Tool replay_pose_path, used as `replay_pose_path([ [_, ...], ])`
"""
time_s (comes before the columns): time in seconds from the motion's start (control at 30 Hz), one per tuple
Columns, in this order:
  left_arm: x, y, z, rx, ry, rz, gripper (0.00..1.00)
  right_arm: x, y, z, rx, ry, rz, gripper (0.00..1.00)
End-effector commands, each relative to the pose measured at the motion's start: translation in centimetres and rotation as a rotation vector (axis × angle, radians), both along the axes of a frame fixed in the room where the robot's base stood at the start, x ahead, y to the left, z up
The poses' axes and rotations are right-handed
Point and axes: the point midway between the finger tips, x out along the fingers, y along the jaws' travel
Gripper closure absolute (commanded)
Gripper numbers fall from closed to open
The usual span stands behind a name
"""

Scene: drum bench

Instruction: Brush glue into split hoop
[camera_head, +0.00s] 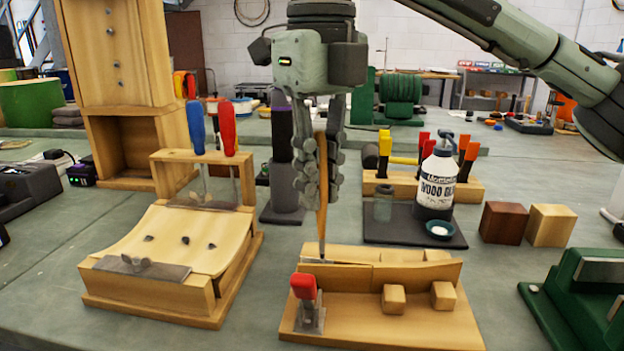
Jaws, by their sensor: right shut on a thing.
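My right gripper (319,190) points straight down and is shut on a slim wooden-handled brush (322,222). The brush is upright with its tip down at the left part of the split hoop (415,274), a pale wooden strip. I cannot tell whether the tip touches the wood. The hoop sits on a wooden fixture (385,325) with a red-handled clamp (305,295) and two small blocks. My left gripper is out of view.
A wooden form with a curved sheet (185,240) and blue and red handled tools stands left. Two wood cubes (503,222) and a green metal device (575,300) are at right. A rack of clamps (400,181) stands behind the fixture. Bare bench lies between the cubes and fixture.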

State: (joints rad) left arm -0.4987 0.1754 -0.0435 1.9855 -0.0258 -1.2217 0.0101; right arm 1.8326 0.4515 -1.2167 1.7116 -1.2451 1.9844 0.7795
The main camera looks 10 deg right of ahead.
Motion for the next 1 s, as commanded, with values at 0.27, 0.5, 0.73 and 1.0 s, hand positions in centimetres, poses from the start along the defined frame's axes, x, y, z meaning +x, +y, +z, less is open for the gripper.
replay_pose_path([
  [0.27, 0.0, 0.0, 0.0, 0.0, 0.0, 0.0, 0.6, 0.2, -0.3, 0.0, -0.004, -0.005, -0.006, 1.0],
  [0.5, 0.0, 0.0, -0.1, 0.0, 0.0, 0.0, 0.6, 0.2, -0.6, 0.0, -0.004, -0.005, -0.007, 1.0],
  [0.73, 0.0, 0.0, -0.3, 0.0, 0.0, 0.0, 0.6, 0.1, -1.2, 0.0, -0.004, -0.005, -0.007, 1.0],
  [1.0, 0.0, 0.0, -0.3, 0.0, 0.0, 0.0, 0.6, 0.1, -1.4, 0.0, -0.004, -0.005, -0.007, 1.0],
])
